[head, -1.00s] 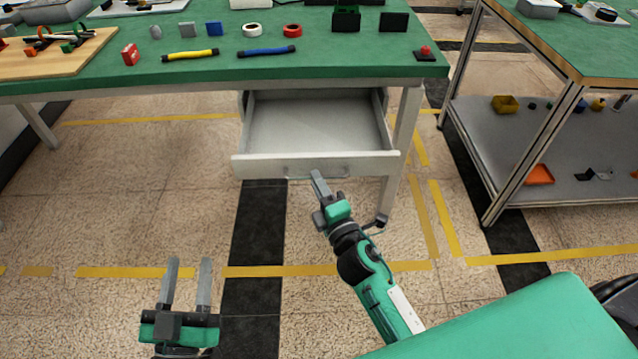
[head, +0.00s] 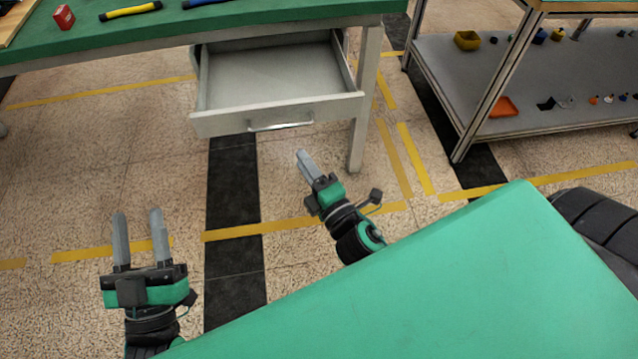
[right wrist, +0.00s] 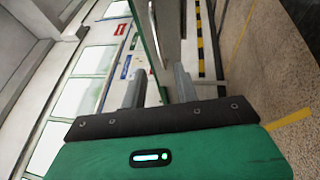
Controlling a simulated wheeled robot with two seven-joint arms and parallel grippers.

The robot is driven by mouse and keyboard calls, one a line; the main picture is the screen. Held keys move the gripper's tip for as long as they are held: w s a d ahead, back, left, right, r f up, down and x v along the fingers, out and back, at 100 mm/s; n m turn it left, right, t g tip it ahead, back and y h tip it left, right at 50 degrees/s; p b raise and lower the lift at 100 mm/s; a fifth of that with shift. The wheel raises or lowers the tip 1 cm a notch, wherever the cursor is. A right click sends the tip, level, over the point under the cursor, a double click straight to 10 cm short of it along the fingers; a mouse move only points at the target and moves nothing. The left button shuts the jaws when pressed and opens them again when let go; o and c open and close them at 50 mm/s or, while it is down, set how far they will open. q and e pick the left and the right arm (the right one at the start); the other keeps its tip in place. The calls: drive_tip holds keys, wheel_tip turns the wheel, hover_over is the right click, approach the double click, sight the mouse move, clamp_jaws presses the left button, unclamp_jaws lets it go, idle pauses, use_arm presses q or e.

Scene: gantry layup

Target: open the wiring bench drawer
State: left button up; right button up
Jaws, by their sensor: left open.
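The wiring bench (head: 260,20) has a green top and pale legs. Its grey drawer (head: 270,75) is pulled far out and its inside looks empty. The bar handle (head: 281,126) on the drawer front is free of any gripper. My right gripper (head: 304,157) is just below and in front of the handle, apart from it. In the right wrist view its two fingers (right wrist: 159,88) stand apart with nothing held between them. My left gripper (head: 138,215) is open and empty, low at the left over the floor, well away from the drawer.
A bench leg (head: 364,100) stands just right of the drawer. A second table with a grey lower shelf (head: 445,75) holding bins and small parts is at the right. A red box (head: 63,17) and a yellow-and-black tool (head: 131,10) lie on the bench top. The floor before the drawer is clear.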

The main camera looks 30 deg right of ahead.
use_arm(q)
drive_tip(key=shift+s+a+r+t+b, duration=0.1)
drive_tip(key=shift+s+a+r+t, duration=0.05)
drive_tip(key=shift+r+t, duration=0.25)
drive_tip(key=shift+s+a+r+t+b, duration=0.15)
drive_tip(key=shift+r+t, duration=0.1)
drive_tip(key=shift+r, duration=0.3)
drive_tip(key=shift+s+a+r+t+b, duration=0.1)
drive_tip(key=shift+a+r+t, duration=0.05)
drive_tip(key=shift+r+t, duration=0.25)
use_arm(e)
drive_tip(key=shift+v, duration=2.5)
